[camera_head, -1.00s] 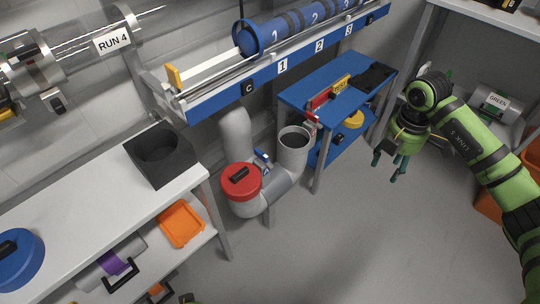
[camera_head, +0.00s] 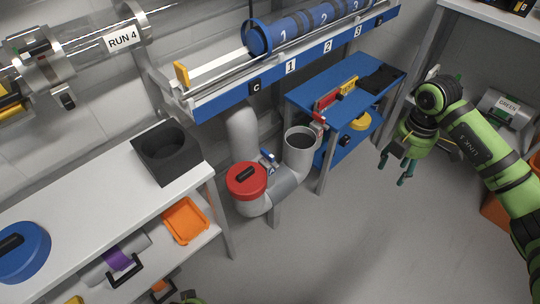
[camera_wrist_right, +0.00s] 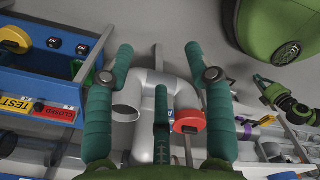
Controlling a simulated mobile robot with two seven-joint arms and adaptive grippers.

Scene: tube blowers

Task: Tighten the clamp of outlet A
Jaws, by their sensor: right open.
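No label reading outlet A and no clamp marked for it can be made out. Metal collars (camera_head: 45,65) sit around the clear RUN 4 tube at the upper left. A blue-handled fitting (camera_head: 268,160) is by the grey pipe (camera_head: 287,183) with the red cap (camera_head: 246,181). My right gripper (camera_head: 394,170) is open and empty, over the floor right of the blue table. In the right wrist view its open fingers (camera_wrist_right: 160,50) frame the grey pipe, apart from it. A green gripper, seemingly my left, shows at the right there (camera_wrist_right: 283,102); its opening is unclear.
The white bench (camera_head: 110,205) at left holds a black block (camera_head: 166,153) and a blue lid (camera_head: 22,252). A blue rail (camera_head: 225,100) carries numbered canisters (camera_head: 310,27).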

